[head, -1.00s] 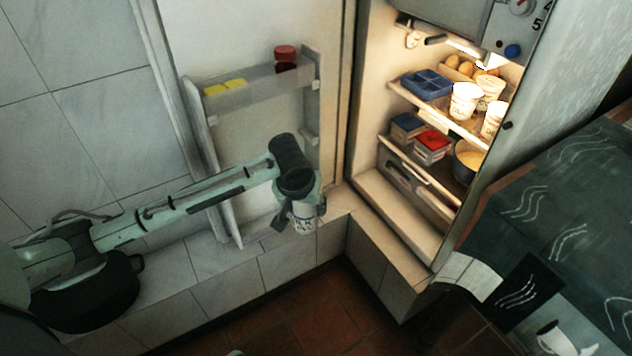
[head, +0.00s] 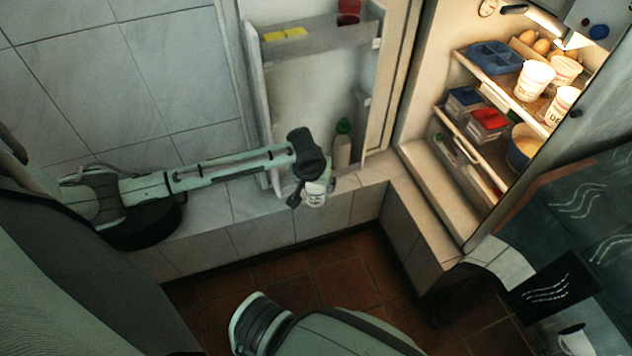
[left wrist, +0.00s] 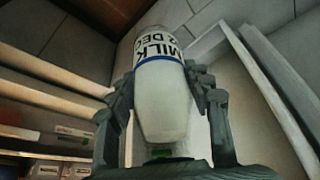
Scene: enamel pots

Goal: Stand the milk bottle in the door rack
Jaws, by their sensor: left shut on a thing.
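The milk bottle (left wrist: 160,95) is white with a blue-edged label reading MILK and a green cap. My left gripper (left wrist: 163,105) is shut around it, one finger on each side. In the head view, my left gripper (head: 311,172) and the lettered part of the bottle (head: 314,194) are in front of the open fridge door's lower part. The door's upper rack (head: 320,42) shows clearly. Its lower part is partly hidden by my arm, and I cannot tell the gap from bottle to door. My right gripper is not in view.
Another bottle with a green cap (head: 342,146) stands low at the door, just right of my gripper. The upper rack holds yellow blocks (head: 284,34) and a red-lidded jar (head: 348,12). The lit fridge with cups (head: 534,80) is at right. A tiled ledge (head: 262,235) runs below.

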